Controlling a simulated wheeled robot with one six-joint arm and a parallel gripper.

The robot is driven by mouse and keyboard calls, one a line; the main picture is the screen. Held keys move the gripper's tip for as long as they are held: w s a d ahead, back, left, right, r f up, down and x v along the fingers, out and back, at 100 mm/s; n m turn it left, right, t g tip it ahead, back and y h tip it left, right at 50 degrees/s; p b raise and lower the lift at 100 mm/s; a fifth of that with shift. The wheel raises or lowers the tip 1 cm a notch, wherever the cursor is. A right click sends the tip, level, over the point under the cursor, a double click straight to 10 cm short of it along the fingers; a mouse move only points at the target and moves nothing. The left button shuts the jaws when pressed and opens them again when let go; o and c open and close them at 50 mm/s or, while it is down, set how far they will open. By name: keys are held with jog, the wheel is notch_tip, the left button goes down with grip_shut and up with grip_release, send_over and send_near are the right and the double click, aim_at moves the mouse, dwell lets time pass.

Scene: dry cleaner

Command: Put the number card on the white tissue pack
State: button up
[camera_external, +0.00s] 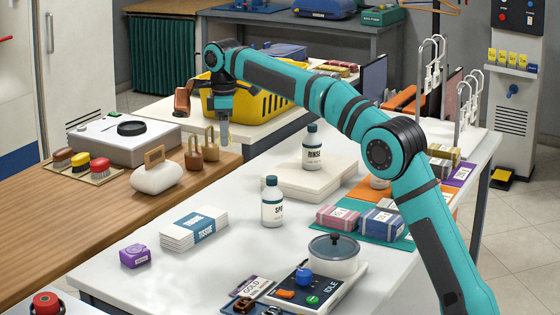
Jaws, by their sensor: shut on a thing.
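The white tissue pack (180,238) lies flat on the white table, left of centre. It has a blue band with lettering, and its top is bare. My gripper (223,138) points down, high above and behind the pack, near the two brass padlock-shaped weights. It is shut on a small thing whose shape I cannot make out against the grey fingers. I cannot pick out the number card for certain anywhere in this view.
A rinse bottle (311,150) stands on a pale slab behind. The wooden counter (60,220) holds a white handled weight (157,177) and brushes.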

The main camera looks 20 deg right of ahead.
jog(key=s+a+n, duration=0.2)
jog(key=s+a, duration=0.9)
jog(key=s, duration=0.2)
send_over(194, 221)
notch_tip(194, 221, down, 5)
jog(key=shift+f, duration=5.25)
jog(key=shift+f, duration=0.2)
jog(key=o, duration=0.9)
jog(key=shift+o, duration=0.2)
jog(key=shift+r, duration=0.1)
notch_tip(194, 221, up, 12)
jog(key=shift+r, duration=0.1)
